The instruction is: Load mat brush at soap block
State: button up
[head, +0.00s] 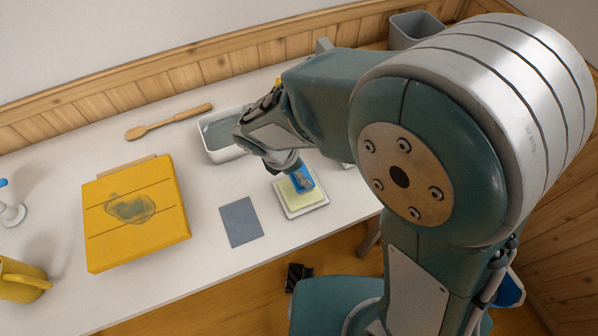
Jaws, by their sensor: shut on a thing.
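My gripper (282,162) is shut on the blue mat brush (303,179) and points down at the front middle of the table. The brush is partly hidden by the gripper. The pale yellow-green soap block (299,197) lies in a white square dish (318,208) directly below the brush. The brush overlaps the block's upper part in the view; I cannot tell whether its bristles press on it. A yellow mat (165,232) with a grey-green stain (130,208) lies to the left.
A white basin (232,154) stands behind my gripper. A grey-blue cloth (240,222) lies between mat and dish. A wooden spoon (170,122) lies at the back. A yellow jug (20,281) and a white blue-topped item (12,214) stand far left. A grey bin (414,30) is behind.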

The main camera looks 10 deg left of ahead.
jog(key=shift+r, duration=1.55)
